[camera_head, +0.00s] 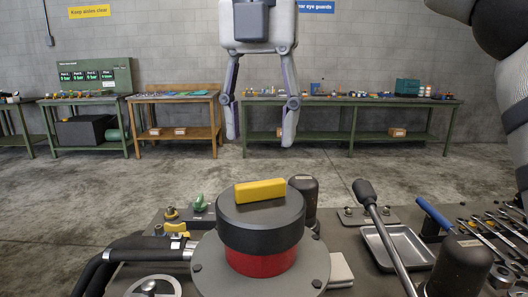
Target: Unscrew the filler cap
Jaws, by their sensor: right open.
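The filler cap (261,226) looks to be the wide black round cap at the bottom middle, with a raised yellow bar (260,190) across its top. It sits on a red collar (261,263) above a round grey bolted flange (205,269). My right gripper (261,134) hangs at the top middle with its two fingers pointing down and spread wide. It is open and empty, and shows above the cap in the picture, apart from it. My left gripper is not in view.
A metal tray (397,262), a black-knobbed lever (386,235) and several wrenches (490,237) are right of the cap. Thick black hoses (125,252) and a small yellow handle (177,229) are left. A dark post (303,193) stands close behind the cap. Workbenches line the far wall.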

